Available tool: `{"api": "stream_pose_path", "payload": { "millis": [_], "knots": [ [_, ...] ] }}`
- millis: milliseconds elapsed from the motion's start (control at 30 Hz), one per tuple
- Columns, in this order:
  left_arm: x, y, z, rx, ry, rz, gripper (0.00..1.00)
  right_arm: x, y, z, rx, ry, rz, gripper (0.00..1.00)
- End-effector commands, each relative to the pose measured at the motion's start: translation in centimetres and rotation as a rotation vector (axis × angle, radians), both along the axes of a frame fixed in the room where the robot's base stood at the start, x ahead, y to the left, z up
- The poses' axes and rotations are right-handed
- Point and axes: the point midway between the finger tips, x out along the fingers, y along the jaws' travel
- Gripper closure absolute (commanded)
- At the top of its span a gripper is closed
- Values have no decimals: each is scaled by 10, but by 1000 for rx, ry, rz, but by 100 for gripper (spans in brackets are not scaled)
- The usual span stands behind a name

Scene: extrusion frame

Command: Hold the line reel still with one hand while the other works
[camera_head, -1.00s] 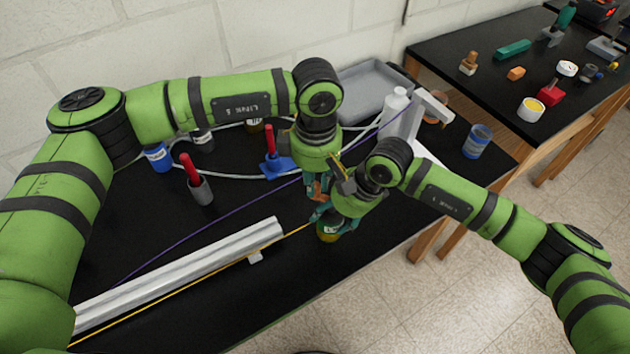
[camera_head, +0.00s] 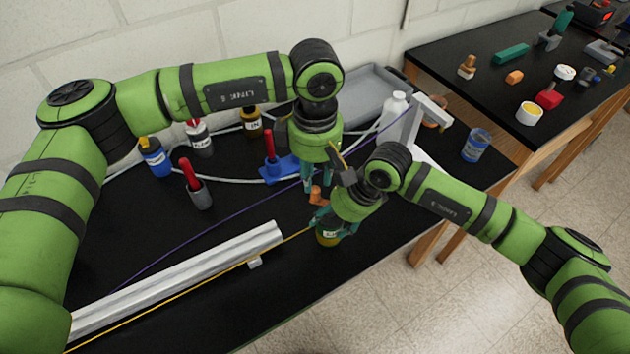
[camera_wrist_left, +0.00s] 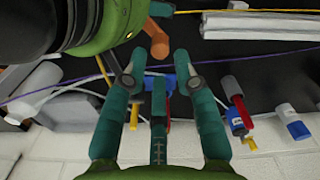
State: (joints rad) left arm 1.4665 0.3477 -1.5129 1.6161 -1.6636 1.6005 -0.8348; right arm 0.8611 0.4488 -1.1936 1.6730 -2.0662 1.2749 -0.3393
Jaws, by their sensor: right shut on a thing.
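The line reel (camera_head: 327,240) stands near the table's front edge, partly hidden, with a yellow line (camera_head: 190,297) running left from it. My right gripper (camera_head: 335,222) is shut on it from above. My left gripper (camera_head: 316,188) is open and empty, just behind the right one. In the left wrist view its fingers (camera_wrist_left: 160,62) are spread apart. An orange, bent piece (camera_wrist_left: 157,40) lies just beyond the fingertips there, apart from them. It also shows below the left gripper in the head view (camera_head: 317,197); I cannot tell whether it joins the reel.
An aluminium extrusion (camera_head: 185,275) lies at the front left. Behind are a red-handled tool in a grey holder (camera_head: 199,193), a blue stand (camera_head: 277,168), a blue bottle (camera_head: 155,158) and a grey tray (camera_head: 368,92).

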Motion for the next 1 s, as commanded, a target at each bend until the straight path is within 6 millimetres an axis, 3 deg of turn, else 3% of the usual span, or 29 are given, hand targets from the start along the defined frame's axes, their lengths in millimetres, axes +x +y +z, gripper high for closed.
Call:
{"api": "stream_pose_path", "payload": {
  "millis": [200, 400, 600, 1000],
  "knots": [
    [1, 0, 49, -1, -5, -1, 70, -3, -2, -5, -7, 10, 0, 75],
    [0, 0, 78, -2, -3, -1, 70, -3, -2, -5, -7, 10, 0, 75],
    [0, 0, 87, 0, -1, -1, 70, -3, -2, -5, -7, 11, 1, 75],
    [-1, 0, 81, 0, -1, 0, 70, -3, -2, -5, -7, 10, 0, 75]
  ]
}}
